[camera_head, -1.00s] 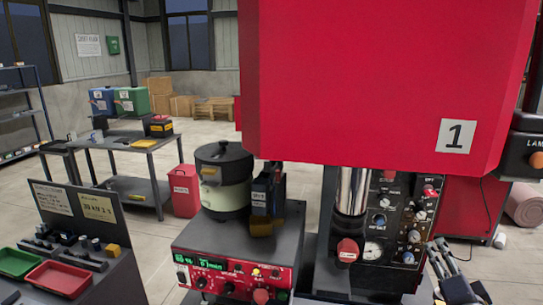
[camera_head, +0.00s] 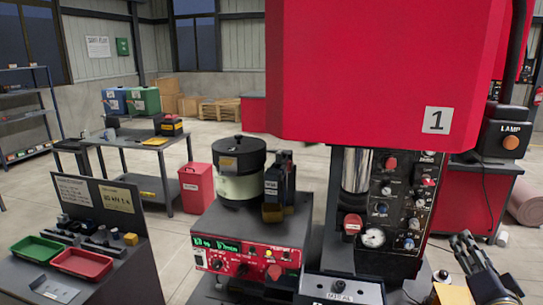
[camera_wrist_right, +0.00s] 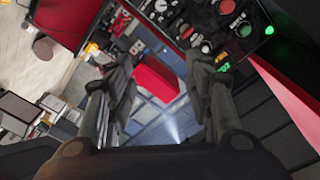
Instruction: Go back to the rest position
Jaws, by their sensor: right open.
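My right gripper (camera_head: 468,249) is at the lower right of the head view, in front of the red machine's control panel (camera_head: 400,205). In the right wrist view its two fingers (camera_wrist_right: 155,90) stand apart with nothing between them. A red block-like surface (camera_wrist_right: 158,78) shows beyond the fingers, apart from them. My left gripper is not in the head view. The bowl feeder (camera_head: 238,170), a dark-topped, pale-bodied bowl, stands on a red control box (camera_head: 235,258) with a lit green display.
The large red machine (camera_head: 385,70) marked 1 fills the upper middle. A dark bench with a green tray (camera_head: 38,249) and a red tray (camera_head: 82,263) is at the lower left. A red bin (camera_head: 196,187) and a grey table (camera_head: 140,141) stand behind. Open floor lies between.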

